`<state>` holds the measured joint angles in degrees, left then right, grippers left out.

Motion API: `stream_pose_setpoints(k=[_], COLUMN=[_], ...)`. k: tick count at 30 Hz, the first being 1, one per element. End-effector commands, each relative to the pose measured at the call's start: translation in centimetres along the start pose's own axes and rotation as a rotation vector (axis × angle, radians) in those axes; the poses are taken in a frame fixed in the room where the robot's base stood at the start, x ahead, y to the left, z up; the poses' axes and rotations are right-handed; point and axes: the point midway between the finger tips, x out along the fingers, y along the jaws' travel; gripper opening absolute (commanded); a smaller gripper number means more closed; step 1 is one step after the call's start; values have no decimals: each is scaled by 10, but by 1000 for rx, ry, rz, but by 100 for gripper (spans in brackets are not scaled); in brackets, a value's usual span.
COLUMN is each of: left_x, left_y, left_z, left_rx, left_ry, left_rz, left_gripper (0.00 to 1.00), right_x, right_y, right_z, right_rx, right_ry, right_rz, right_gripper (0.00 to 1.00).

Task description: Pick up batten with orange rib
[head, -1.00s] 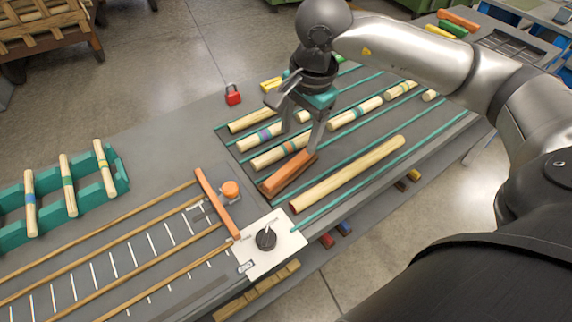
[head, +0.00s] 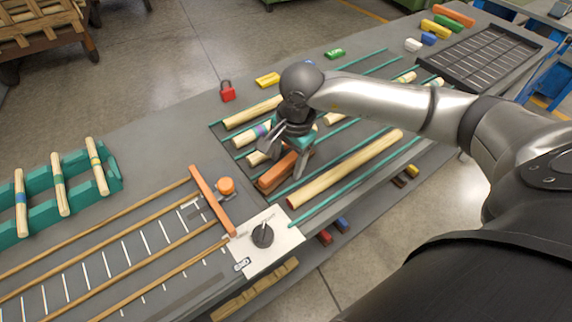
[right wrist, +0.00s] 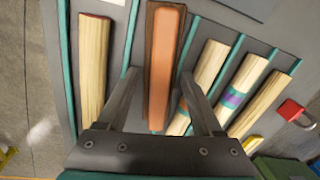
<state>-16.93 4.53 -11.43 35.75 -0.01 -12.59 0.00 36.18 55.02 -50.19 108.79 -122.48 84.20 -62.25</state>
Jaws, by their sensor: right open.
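The batten with the orange rib (head: 276,178) is a brown block with a long orange strip along its top, lying in the slotted rack between two green dividers. My right gripper (head: 286,160) is low over it, open, and hides its far end. In the right wrist view the batten (right wrist: 165,60) lies lengthwise between the two spread fingers (right wrist: 158,76), with space on both sides. It is not clamped. My left gripper is not in view.
A plain round batten (head: 345,170) lies in the slot to the right. Banded battens, one with a purple band (right wrist: 232,98), lie on the other side. A red padlock (head: 228,93) sits behind the rack. A white panel with a black knob (head: 262,236) stands in front.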

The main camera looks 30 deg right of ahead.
Motion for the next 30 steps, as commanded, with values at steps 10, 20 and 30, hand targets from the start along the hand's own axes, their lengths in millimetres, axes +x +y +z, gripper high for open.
stream_pose_setpoints(k=[10, 20, 30], left_x=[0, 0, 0], left_y=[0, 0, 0], left_z=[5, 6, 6], left_rx=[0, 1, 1], left_ry=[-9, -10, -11], left_rz=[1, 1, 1], left_gripper=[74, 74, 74], right_x=[-1, -1, -2], right_y=[0, 0, 0], right_z=[0, 0, 0], right_rx=[0, 0, 0], right_ry=[0, 0, 0], right_rz=[0, 0, -1], right_gripper=[43, 6, 0])
